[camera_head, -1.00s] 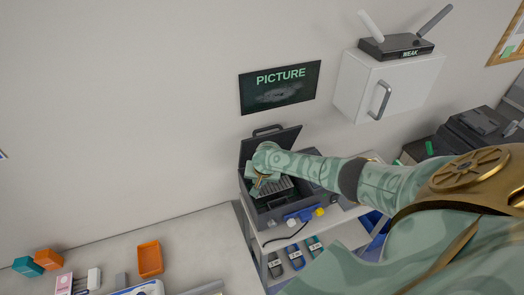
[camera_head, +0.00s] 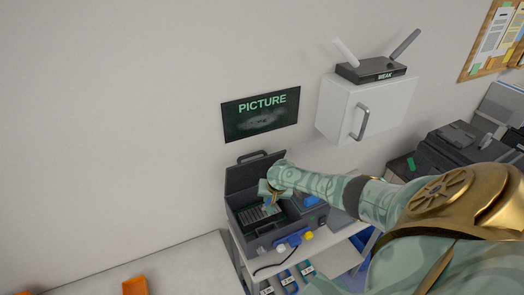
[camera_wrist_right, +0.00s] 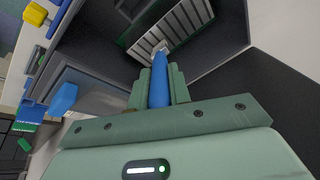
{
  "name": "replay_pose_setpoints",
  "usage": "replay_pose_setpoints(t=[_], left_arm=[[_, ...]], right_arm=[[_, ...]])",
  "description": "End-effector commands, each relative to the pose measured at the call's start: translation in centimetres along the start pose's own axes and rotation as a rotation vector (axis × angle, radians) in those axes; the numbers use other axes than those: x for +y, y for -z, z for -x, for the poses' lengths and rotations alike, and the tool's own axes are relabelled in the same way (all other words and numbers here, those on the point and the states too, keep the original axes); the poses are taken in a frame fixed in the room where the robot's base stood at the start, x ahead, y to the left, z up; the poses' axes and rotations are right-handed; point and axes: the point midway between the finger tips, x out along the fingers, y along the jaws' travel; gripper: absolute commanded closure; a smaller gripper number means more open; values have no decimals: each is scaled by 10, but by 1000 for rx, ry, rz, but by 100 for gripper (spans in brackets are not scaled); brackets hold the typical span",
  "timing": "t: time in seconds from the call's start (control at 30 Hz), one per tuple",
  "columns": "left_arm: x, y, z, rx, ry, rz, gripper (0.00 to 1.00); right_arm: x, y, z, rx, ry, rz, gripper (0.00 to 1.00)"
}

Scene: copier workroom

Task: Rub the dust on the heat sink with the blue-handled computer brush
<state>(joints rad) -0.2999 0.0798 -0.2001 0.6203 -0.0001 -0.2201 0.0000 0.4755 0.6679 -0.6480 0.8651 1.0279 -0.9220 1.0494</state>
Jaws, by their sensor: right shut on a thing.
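The blue-handled brush (camera_wrist_right: 159,82) is in my right gripper in the right wrist view, its handle between the two green fingers. My right gripper (camera_wrist_right: 159,88) is shut on it. Its pale tip meets the finned grey heat sink (camera_wrist_right: 180,27) in that picture; I cannot tell whether it touches. In the head view the heat sink (camera_head: 256,214) lies inside an open dark case (camera_head: 238,203), and my right gripper (camera_head: 270,197) is over its right part, hiding some of it. I cannot make out dust on the fins. My left gripper is not in view.
The case's raised lid (camera_head: 247,173) stands behind the gripper. A white cabinet (camera_head: 345,108) with a router (camera_head: 370,69) hangs above. An orange tray (camera_head: 134,286) is at lower left.

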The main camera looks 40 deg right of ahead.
Motion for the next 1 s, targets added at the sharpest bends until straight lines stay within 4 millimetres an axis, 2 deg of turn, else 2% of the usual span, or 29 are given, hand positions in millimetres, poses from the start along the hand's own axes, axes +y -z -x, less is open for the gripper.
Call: replay_pose_setpoints(t=[0.17, 0.43, 0.73, 1.0], left_arm=[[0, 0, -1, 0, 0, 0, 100], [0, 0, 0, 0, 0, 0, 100], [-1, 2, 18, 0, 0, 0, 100], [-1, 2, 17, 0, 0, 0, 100]], right_arm=[[10, 4, 0, -1, -1, 0, 99], [9, 4, 1, -1, -1, 1, 99], [6, 9, 15, 0, 0, 1, 99], [6, 8, 14, 0, 1, 1, 99]])
